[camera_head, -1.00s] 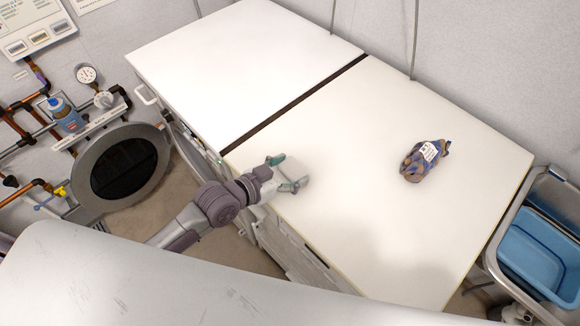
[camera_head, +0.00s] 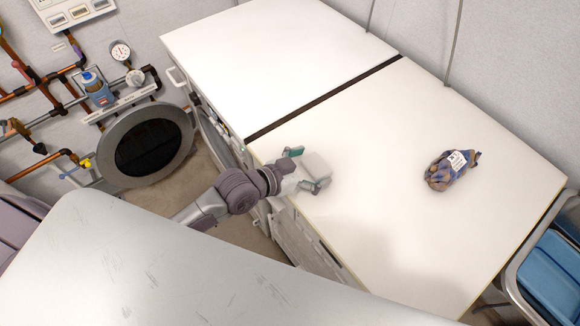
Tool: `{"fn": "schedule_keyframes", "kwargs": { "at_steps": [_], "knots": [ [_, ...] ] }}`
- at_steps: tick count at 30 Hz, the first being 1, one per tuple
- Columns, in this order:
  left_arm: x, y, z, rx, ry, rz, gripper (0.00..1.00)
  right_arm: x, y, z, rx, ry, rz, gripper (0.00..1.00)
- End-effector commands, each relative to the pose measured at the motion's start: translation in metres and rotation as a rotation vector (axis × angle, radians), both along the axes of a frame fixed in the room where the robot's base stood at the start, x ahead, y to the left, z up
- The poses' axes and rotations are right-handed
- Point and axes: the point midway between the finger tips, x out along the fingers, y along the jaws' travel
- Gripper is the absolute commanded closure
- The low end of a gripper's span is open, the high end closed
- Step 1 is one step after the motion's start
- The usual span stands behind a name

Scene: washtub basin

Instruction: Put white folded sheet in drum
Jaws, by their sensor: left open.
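A small white folded sheet (camera_head: 317,164) lies on the white machine top, near its front edge, and is hard to tell from the white surface. My left gripper (camera_head: 307,169) is open at the sheet, with its greenish fingertips on either side of its near end. I cannot tell whether the fingers touch it. A round door with dark glass (camera_head: 152,148) stands open at the left, in front of the machines. The drum opening is hidden from this view. My right gripper is not in view.
A bag-like brown and blue bundle (camera_head: 451,170) with a white label lies on the right part of the white top (camera_head: 400,230). A basin with a blue tub (camera_head: 550,272) stands at the right.

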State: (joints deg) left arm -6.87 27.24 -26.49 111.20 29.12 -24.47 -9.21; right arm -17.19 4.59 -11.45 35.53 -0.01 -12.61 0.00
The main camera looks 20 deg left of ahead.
Motion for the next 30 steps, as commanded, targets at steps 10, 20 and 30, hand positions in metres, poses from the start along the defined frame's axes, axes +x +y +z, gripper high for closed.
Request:
{"fn": "schedule_keyframes", "kwargs": {
  "at_steps": [10, 20, 30],
  "knots": [
    [-0.055, 0.047, 0.026, 0.004, 0.005, -0.002, 0.00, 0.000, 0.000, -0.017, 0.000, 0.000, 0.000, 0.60],
    [-0.094, 0.076, 0.048, 0.000, 0.004, 0.000, 0.00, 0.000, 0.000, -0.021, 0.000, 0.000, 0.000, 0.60],
    [-0.099, 0.080, 0.053, 0.000, 0.002, -0.001, 0.00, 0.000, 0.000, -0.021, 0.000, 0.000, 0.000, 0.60]
  ]
}}
